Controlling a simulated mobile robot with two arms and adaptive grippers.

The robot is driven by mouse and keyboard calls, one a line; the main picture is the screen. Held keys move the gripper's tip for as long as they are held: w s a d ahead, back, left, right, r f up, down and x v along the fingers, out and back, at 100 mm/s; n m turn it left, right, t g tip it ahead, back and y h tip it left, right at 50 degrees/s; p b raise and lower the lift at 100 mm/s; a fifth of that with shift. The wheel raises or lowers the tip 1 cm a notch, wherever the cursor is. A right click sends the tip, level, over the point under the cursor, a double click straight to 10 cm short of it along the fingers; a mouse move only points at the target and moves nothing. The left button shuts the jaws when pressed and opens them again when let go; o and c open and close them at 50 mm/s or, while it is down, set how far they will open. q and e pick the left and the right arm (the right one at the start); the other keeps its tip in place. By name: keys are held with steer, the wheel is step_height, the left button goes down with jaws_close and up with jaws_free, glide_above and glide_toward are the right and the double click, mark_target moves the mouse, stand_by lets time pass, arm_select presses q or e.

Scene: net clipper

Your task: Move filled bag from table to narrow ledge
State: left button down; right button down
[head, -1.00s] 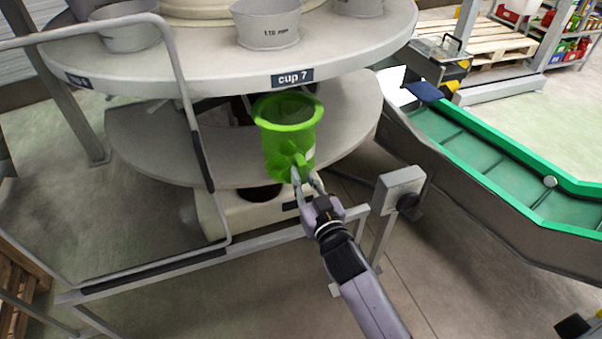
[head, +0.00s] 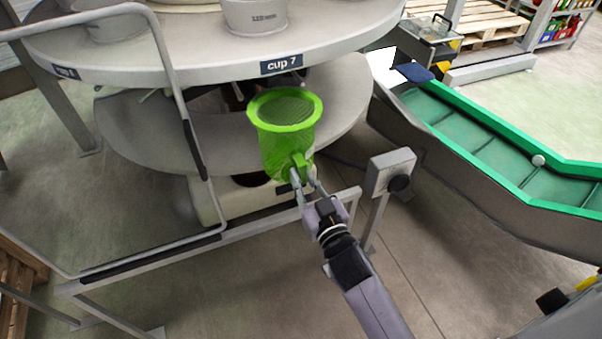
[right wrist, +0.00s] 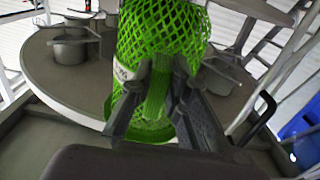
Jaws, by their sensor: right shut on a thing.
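A green net bag (head: 286,150) with a wide round rim hangs upright in front of the round grey machine in the head view. My right gripper (head: 308,190) is shut on a green tab on the bag's near side, low on its body. The right wrist view shows the green mesh (right wrist: 165,35) close up between the fingers, with a white label at its left. I cannot tell what is inside the bag. My left gripper is not in view. No narrow ledge is clearly identifiable.
The round upper table (head: 345,40) with grey cups and a "cup 7" label is just behind the bag. A lower round shelf (head: 140,135) is beneath it. A metal rail (head: 240,232) and a post with a box (head: 391,172) stand close by. A green conveyor (head: 465,135) is at right.

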steer(key=shift+p+v, duration=0.35)
steer(key=shift+v, duration=1.45)
